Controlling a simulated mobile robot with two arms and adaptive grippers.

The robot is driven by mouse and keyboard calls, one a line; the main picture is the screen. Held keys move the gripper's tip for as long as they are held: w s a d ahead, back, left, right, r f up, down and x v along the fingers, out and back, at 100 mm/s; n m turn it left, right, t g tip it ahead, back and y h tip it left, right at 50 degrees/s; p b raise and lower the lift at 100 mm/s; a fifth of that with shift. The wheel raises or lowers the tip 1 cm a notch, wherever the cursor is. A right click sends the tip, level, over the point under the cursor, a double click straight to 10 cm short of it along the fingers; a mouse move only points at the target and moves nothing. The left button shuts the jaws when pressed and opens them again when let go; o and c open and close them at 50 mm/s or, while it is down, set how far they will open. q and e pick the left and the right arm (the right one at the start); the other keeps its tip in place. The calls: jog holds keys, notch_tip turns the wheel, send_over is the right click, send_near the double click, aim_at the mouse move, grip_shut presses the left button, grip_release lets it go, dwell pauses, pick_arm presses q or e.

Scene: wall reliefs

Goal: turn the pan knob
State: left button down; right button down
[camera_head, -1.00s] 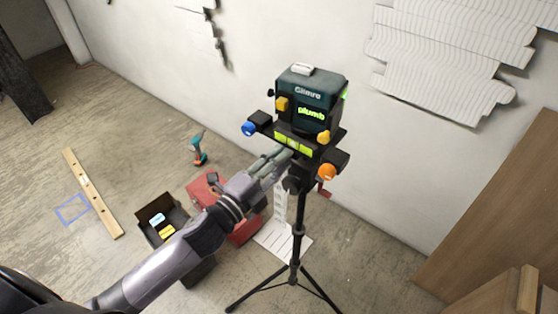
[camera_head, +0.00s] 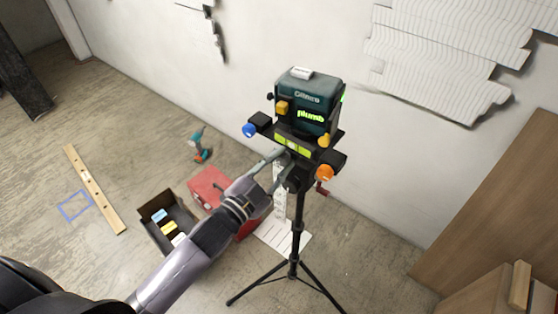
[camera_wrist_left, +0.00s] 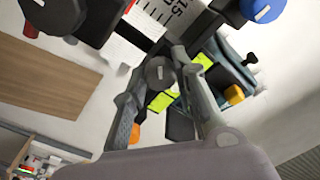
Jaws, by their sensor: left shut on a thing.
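A dark green laser level (camera_head: 312,98) marked "plumb" sits on a black tripod head with a yellow-green bubble vial (camera_head: 293,144). A blue knob (camera_head: 249,130), an orange knob (camera_head: 325,173) and yellow knobs are around it. My left gripper (camera_head: 286,160) reaches in from the lower left, just below the vial. In the left wrist view its fingers (camera_wrist_left: 160,62) are on either side of a dark round knob (camera_wrist_left: 160,73), which I take as the pan knob. In the head view the fingers and mount largely hide this knob. My right gripper is not in view.
The tripod legs (camera_head: 296,240) spread on the floor. A red toolbox (camera_head: 208,184), an open black box (camera_head: 155,205), a drill (camera_head: 199,145) and a wooden level (camera_head: 95,190) lie to the left. A wooden panel (camera_head: 500,210) leans at the right.

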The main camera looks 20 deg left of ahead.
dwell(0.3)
pick_arm(q)
jog(key=c, duration=1.3)
grip_release()
jog(key=v, duration=1.2)
